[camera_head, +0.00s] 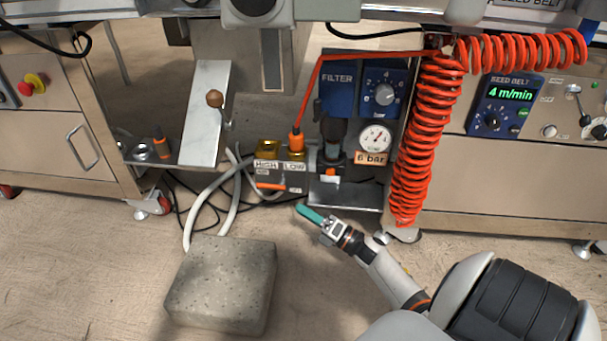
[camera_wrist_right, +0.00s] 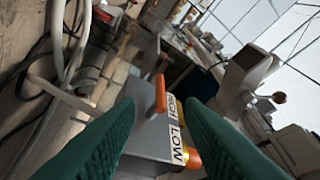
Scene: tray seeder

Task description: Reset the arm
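My right gripper (camera_head: 308,214), with teal fingers, reaches up from the lower right in the head view, just in front of the HIGH/LOW valve block (camera_head: 282,178). In the right wrist view its two green fingers (camera_wrist_right: 158,102) stand apart with nothing held between them. The block's orange lever (camera_head: 270,186) shows beyond the gap in the wrist view (camera_wrist_right: 160,93), apart from the fingers. An orange connector (camera_head: 296,140) on the red hose sits in the LOW port; the HIGH port (camera_head: 267,148) has no connector. My left gripper is in neither view.
A grey stone block (camera_head: 222,285) stands on the floor at lower left. A coiled red hose (camera_head: 420,140) hangs to the right of the filter unit (camera_head: 340,97) and gauge (camera_head: 375,137). Pale tubes (camera_head: 232,205) run beside the block. Floor at far left is clear.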

